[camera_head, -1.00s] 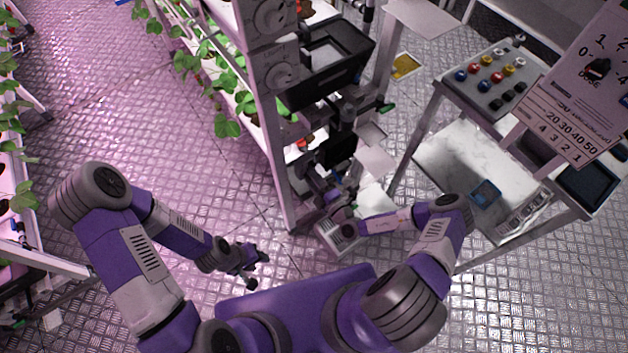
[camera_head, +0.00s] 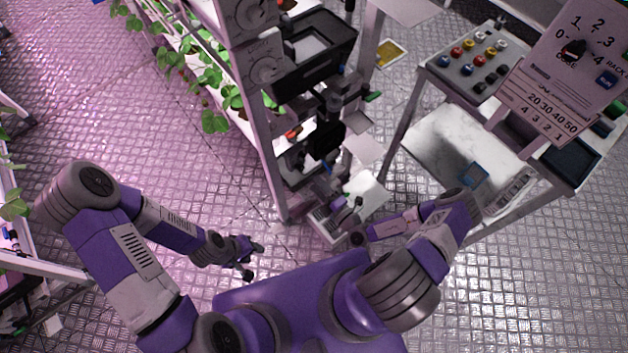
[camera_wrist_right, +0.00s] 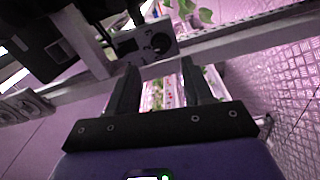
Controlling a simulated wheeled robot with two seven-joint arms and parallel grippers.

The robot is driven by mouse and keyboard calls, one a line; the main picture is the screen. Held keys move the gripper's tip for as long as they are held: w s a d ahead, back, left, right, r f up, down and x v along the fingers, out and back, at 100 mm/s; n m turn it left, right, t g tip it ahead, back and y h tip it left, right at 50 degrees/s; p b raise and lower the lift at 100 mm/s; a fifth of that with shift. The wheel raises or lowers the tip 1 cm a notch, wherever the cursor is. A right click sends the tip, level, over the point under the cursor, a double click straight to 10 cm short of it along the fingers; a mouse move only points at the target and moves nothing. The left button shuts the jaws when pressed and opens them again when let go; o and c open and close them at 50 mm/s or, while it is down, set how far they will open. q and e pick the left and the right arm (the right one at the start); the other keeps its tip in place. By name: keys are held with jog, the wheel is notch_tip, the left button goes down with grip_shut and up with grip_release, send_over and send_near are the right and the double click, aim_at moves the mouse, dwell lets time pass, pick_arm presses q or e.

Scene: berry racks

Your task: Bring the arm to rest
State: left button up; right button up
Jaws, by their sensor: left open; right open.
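My left gripper (camera_head: 254,258) is open and empty above the metal floor, left of my body's middle in the head view. My right arm bends in toward the post of the berry rack (camera_head: 268,165). My right gripper (camera_head: 322,192) is small in the head view, near the foot of that post and above a white scale-like box (camera_head: 330,222). In the right wrist view its two dark fingers (camera_wrist_right: 160,85) are apart with nothing between them. Rack parts and green leaves show beyond the fingers.
A black bin (camera_head: 315,60) sits on the rack's end. Leafy plants (camera_head: 205,75) line the rack. Open floor (camera_head: 150,130) lies at left.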

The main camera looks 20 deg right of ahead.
dwell(0.5)
jog(key=s+a+r+n+g+y, duration=0.3)
jog(key=s+a+n+g+y, duration=0.8)
jog(key=n, duration=0.9)
jog(key=s+f+n+g+h, duration=0.4)
jog(key=s+n+g+h, duration=0.5)
jog(key=n, duration=0.6)
jog(key=w+d+r+n+t+h, duration=0.2)
jog(key=w+d+n+t+h, duration=0.1)
jog(key=n, duration=1.1)
jog(key=w+d+h, duration=0.1)
jog(key=w, duration=0.1)
jog(key=shift+w+d, duration=0.25)
jog(key=shift+w, duration=0.15)
